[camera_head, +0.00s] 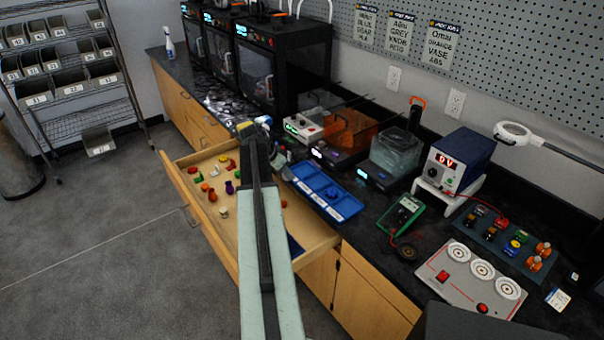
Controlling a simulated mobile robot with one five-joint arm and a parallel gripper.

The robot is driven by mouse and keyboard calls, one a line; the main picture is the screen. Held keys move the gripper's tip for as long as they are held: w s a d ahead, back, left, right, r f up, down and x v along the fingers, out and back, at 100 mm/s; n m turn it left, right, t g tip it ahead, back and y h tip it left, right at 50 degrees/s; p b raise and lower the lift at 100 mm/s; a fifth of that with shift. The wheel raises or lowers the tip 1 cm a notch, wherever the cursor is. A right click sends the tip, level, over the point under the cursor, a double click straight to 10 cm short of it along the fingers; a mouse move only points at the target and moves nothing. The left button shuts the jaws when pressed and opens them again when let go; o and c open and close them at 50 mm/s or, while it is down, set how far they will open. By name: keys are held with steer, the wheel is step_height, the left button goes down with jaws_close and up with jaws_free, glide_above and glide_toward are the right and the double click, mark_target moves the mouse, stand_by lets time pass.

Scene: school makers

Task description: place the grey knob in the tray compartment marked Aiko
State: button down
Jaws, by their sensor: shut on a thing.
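My arm reaches up the middle of the picture, over the open drawer. My gripper (254,130) is at its far end, small and mostly hidden by the arm. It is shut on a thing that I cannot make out. I cannot pick out the grey knob anywhere. The blue tray (345,207) lies on the dark bench, right of my arm and nearer than the gripper. It has several compartments and white labels along its front edge. The label names are too small to read. A wall sheet (399,32) seems to read Aiko, grey knob, PETG.
The open wooden drawer (190,199) holds several small coloured parts. Behind the tray stand an orange-lidded machine (347,132) and a clear-covered box (396,150). A green meter (403,212) and a blue power supply (461,157) stand to the right. Black printers (257,75) stand further back.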

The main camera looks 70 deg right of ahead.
glide_toward(305, 170)
steer(key=shift+s+d+f+b, duration=0.4)
steer(key=shift+s+d+f, duration=0.2)
steer(key=shift+s+d, duration=0.1)
steer(key=f+b, duration=0.2)
steer(key=d+f+b, duration=0.1)
steer(key=f+b, duration=0.1)
steer(key=shift+f, duration=0.1)
steer(key=shift+s+r, duration=0.1)
steer(key=shift+r, duration=0.2)
steer(key=shift+f, duration=0.25)
steer(key=c, duration=1.3)
jaws_free()
steer(key=shift+r, duration=0.1)
